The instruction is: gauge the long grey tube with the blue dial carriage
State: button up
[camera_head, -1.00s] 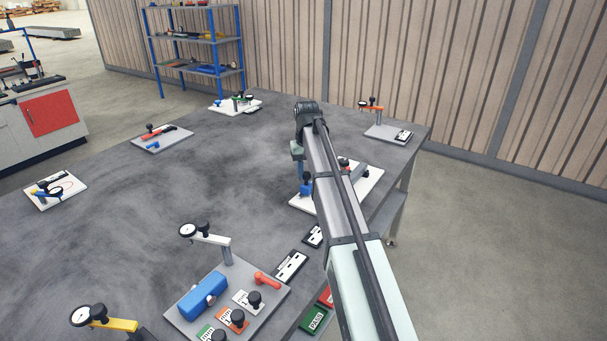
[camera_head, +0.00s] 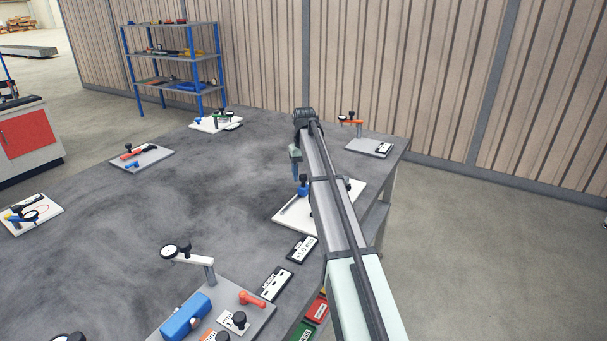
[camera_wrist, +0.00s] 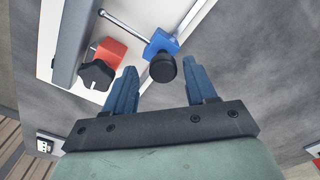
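A blue carriage with a black knob (camera_head: 303,188) sits on a white plate (camera_head: 282,219), left of my arm. In the wrist view the blue carriage (camera_wrist: 161,43) is at the end of a thin silver rod (camera_wrist: 124,23). No dial face shows on it. A long grey bar (camera_wrist: 71,40), probably the tube, runs along the left of the wrist view; my arm hides it in the head view. A red clamp with a black knob (camera_wrist: 108,53) is beside it.
A white arm with a dial (camera_head: 190,256) stands on the front plate with a blue block (camera_head: 186,316). Black cards (camera_head: 302,249) lie along the table's right edge. Other gauge plates stand at the back and far left. The table's middle is clear.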

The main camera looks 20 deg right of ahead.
notch_tip(320, 180, up, 14)
dwell(0.8)
jog(key=shift+f, duration=0.1)
dwell(0.7)
